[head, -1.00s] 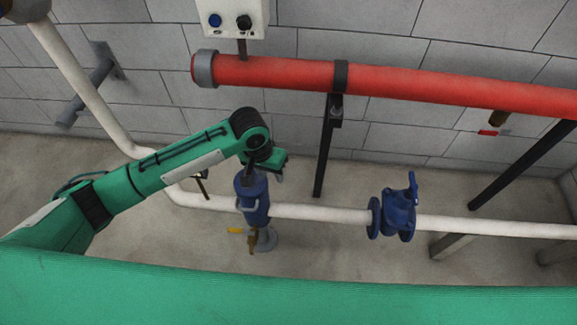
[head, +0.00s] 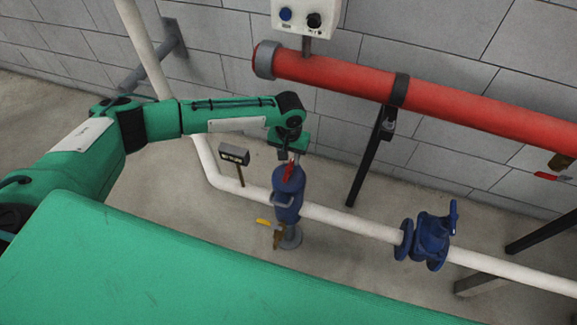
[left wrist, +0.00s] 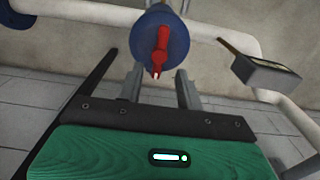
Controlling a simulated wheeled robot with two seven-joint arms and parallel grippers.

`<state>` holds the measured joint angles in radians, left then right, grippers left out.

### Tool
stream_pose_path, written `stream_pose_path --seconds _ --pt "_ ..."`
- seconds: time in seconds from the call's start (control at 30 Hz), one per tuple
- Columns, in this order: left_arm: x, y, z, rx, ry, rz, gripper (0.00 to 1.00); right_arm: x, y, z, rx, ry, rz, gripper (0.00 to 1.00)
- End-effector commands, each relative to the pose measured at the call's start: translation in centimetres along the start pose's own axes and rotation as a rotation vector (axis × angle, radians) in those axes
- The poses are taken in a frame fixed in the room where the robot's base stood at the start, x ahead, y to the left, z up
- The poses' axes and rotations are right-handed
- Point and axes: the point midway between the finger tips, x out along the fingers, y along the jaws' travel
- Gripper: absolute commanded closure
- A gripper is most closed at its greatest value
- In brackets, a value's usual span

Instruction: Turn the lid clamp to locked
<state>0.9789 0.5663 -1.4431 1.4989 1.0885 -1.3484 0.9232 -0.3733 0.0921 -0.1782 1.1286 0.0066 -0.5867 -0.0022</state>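The red lid clamp (head: 289,170) sits on top of the blue pot (head: 288,205), which stands on the white pipe line. In the left wrist view the clamp (left wrist: 160,48) lies across the round blue lid (left wrist: 177,58), its pale tip pointing down the picture toward my gripper. My left gripper (left wrist: 160,88) is open, with its two grey fingers spread apart and nothing between them. In the head view my left gripper (head: 293,153) is just above the pot, partly hidden by its own wrist. I cannot tell whether it touches the clamp. My right gripper is not in view.
A small dark sign (head: 234,155) on a post stands left of the pot. A yellow-handled tap (head: 265,222) is low on the pot. A blue valve (head: 427,240) sits to the right on the white pipe (head: 350,223). A thick red pipe (head: 340,78) runs behind.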

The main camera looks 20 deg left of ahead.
Motion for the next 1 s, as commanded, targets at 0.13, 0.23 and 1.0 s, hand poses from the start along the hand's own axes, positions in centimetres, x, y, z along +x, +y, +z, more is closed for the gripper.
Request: stream_pose_path --seconds 0.13,0.23,1.0 --pt "3.0 0.0 0.1 0.001 -0.002 -0.001 0.64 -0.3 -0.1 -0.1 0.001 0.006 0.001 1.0" --pt "4.4 0.0 0.0 0.001 -0.001 -0.001 0.64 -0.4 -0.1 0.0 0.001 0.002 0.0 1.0" --pt "5.9 0.0 0.0 0.002 0.0 0.0 1.0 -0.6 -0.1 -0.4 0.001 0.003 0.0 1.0"
